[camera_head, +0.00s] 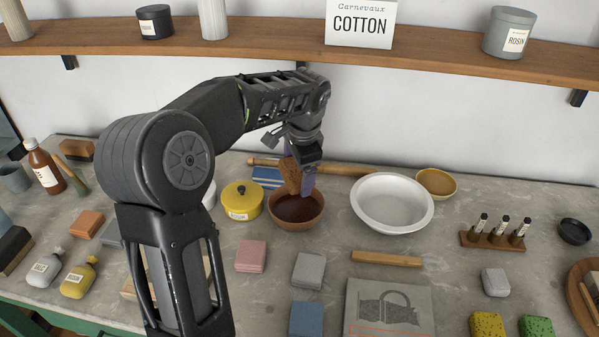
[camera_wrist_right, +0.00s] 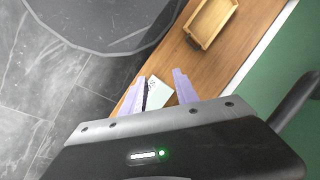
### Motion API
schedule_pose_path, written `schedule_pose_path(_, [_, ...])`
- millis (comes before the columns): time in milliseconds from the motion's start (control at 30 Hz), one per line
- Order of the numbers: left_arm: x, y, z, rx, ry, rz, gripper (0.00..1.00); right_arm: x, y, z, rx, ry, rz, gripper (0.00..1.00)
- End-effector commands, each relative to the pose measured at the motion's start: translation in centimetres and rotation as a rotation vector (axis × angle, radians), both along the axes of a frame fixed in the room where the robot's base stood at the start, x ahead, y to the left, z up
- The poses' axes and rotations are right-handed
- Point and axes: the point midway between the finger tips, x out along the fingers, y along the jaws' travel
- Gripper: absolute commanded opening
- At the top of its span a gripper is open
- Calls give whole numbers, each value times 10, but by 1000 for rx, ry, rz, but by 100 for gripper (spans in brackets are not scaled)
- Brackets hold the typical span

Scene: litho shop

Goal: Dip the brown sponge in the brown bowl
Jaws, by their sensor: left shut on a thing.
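The brown bowl (camera_head: 296,221) stands on the grey worktop and has dark reddish-brown contents. My left gripper (camera_head: 300,183) is over the bowl's back part, shut on the brown sponge (camera_head: 290,172). The sponge is held roughly upright, its lower end at the bowl's back rim in the picture. I cannot tell whether it touches the contents. The gripper's fingers hide part of the sponge. My right gripper (camera_wrist_right: 158,88) shows only in the right wrist view, with its pale purple fingers apart and nothing held between them.
A white basin (camera_head: 392,203) stands right of the bowl, and a yellow lidded pot (camera_head: 242,201) left of it. A pink block (camera_head: 251,256) and a grey block (camera_head: 309,270) lie in front. A wooden rod (camera_head: 345,170) lies behind. A wooden tray (camera_wrist_right: 211,22) shows below my right gripper.

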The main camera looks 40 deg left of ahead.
Motion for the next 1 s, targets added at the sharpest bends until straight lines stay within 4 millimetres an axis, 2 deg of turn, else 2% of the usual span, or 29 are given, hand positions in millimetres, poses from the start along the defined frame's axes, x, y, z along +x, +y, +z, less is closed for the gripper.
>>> schedule_pose_path(567, [0, 0, -3, 14, 0, 5, 53, 0, 0, -3, 0, 0, 0, 36])
schedule_pose_path(767, [0, 0, -16, 13, 1, 5, 53, 1, 0, -13, 1, -2, -1, 36])
schedule_pose_path(1000, [0, 0, -40, 14, 0, 5, 53, 1, 0, -34, 1, -3, 0, 36])
